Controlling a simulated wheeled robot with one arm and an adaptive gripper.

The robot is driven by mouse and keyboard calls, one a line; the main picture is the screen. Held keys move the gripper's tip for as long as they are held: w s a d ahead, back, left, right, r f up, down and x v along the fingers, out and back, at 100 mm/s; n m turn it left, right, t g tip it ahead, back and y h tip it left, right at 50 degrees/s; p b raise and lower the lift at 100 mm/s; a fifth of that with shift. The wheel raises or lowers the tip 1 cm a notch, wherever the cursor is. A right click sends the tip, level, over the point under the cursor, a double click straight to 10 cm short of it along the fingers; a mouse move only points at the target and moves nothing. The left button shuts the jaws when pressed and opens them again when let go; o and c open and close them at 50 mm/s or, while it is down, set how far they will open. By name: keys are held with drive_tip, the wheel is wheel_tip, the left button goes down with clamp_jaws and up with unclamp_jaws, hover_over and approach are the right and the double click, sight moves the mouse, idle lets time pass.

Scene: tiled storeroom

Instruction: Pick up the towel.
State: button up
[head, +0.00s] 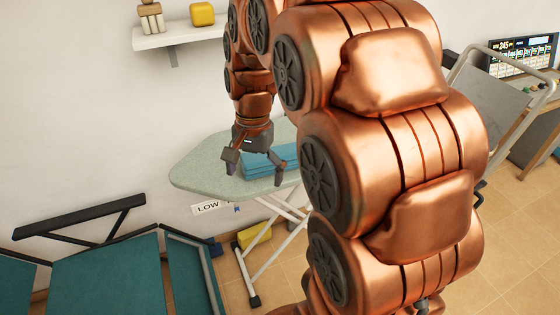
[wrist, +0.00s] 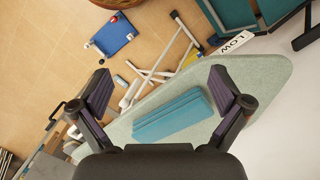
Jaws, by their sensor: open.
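The towel (head: 270,166) is a folded teal cloth lying on the pale green ironing board (head: 200,165). In the wrist view the towel (wrist: 173,115) lies flat on the board (wrist: 262,75), between my two fingers and beyond them. My gripper (head: 255,170) is open and empty over the board, its fingers spread on either side of the towel in the head view. The gripper also shows in the wrist view (wrist: 160,90). Part of the board is hidden behind my arm in the head view.
A white wall shelf (head: 180,37) holds a yellow block (head: 202,14) and a wooden figure (head: 151,17). Teal padded panels (head: 108,275) stand at lower left. A yellow object (head: 254,236) lies under the board. A grey cart (head: 497,95) stands at right. A blue item (wrist: 113,35) lies on the tiles.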

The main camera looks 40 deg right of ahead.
drive_tip(key=w+d+f+m+b, duration=0.1)
drive_tip(key=w+d+f+m, duration=0.1)
drive_tip(key=w+d+m, duration=0.55)
drive_tip(key=m+t+b, duration=0.1)
drive_tip(key=m, duration=0.2)
hover_over(280, 151)
wheel_tip(280, 151, down, 4)
drive_tip(key=shift+s+r+y, duration=0.1)
drive_tip(key=shift+r+y, duration=0.1)
drive_tip(key=shift+y, duration=0.2)
drive_tip(key=shift+a+f+p, duration=0.1)
drive_tip(key=shift+f+p, duration=0.55)
drive_tip(key=shift+f, duration=3.3)
drive_tip(key=c, duration=1.3)
